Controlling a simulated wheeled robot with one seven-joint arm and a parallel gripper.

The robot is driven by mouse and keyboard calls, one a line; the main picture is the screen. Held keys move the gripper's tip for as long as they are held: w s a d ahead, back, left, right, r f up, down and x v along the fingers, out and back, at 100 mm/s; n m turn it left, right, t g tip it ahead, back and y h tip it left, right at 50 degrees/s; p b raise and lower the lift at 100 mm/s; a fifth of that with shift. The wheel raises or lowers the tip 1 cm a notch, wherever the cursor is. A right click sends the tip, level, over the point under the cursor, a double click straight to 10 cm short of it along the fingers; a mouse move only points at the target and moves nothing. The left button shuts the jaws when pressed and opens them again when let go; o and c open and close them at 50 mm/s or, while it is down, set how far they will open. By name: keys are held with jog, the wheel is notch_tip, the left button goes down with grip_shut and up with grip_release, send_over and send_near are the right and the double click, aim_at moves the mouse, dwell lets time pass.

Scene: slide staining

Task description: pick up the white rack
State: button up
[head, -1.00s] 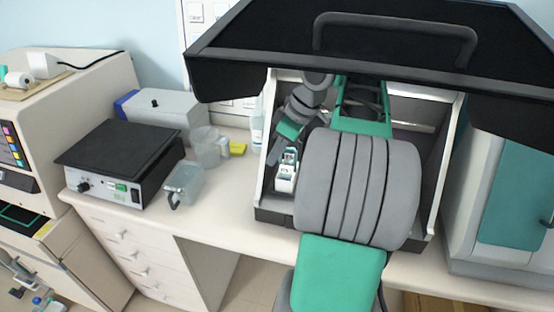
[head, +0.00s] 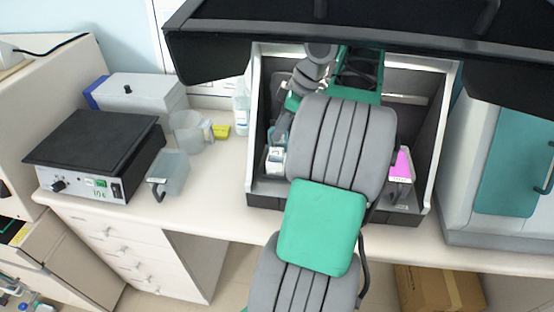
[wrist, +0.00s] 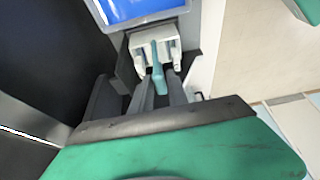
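The white rack (head: 276,160) stands in the left part of the open-fronted hood (head: 440,160), partly hidden by my arm. In the wrist view the white rack (wrist: 150,42) shows near the top centre, with a teal handle (wrist: 158,72) reaching from it towards the camera. My gripper (wrist: 161,80) is just in front of the rack, its two grey fingers on either side of the handle. The fingers look apart, with slim gaps to the handle; contact is hard to judge. In the head view my gripper (head: 279,130) is small and just above the rack.
A blue-filled container (wrist: 140,10) is just beyond the rack. A container with a pink top (head: 401,165) stands at the hood's right. Left on the bench are a black-topped device (head: 95,140), a clear jug (head: 190,130), a clear container (head: 168,170) and a bottle (head: 241,115).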

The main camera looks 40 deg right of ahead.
jog(key=b+x, duration=0.1)
jog(key=x, duration=0.3)
jog(key=shift+r, duration=0.1)
grip_shut()
dwell(1.2)
